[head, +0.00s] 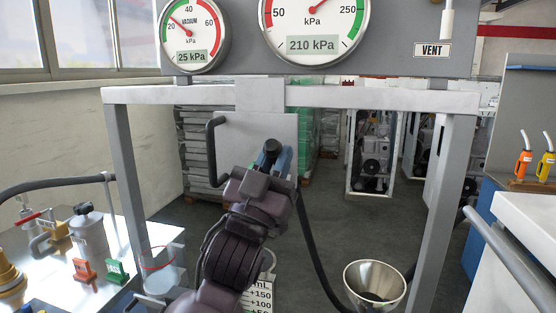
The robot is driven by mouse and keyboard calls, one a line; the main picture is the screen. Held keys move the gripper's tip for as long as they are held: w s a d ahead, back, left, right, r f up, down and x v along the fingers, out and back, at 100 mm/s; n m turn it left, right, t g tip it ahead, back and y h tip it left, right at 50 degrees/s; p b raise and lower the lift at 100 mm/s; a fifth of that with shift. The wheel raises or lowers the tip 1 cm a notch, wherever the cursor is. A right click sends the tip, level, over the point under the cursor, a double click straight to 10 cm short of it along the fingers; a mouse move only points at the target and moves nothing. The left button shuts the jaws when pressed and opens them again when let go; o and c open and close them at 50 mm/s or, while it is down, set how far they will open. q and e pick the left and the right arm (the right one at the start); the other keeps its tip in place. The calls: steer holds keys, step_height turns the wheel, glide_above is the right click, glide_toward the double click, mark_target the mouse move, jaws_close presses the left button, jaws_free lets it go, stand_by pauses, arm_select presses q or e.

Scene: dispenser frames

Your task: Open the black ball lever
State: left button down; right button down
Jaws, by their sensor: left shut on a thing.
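My left gripper (272,158) reaches up from the bottom middle of the head view to the pale plate (232,134) hanging under the frame's crossbar. Its blue-grey fingers are shut on the black ball lever (271,146), whose dark round end shows between the fingertips. The rest of the lever is hidden behind the gripper and wrist. A black bent tube (211,150) runs down the left side of the plate. My right gripper is not in view.
Grey posts (119,160) flank my arm. A vacuum gauge (191,30) reads 25 kPa and a larger gauge (315,22) reads 210 kPa. A metal funnel (375,284) stands low right of my arm. A graduated vessel (258,298) is partly hidden below. A cluttered bench (165,240) is left.

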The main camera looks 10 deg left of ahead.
arm_select(q)
steer(key=shift+s+r, duration=0.15)
steer(key=shift+r, duration=0.05)
steer(key=c, duration=1.4)
jaws_free()
steer(key=shift+o, duration=1.3)
steer(key=shift+s, duration=0.1)
steer(key=shift+o, duration=0.2)
steer(key=shift+f, duration=0.1)
steer(key=shift+f, duration=0.1)
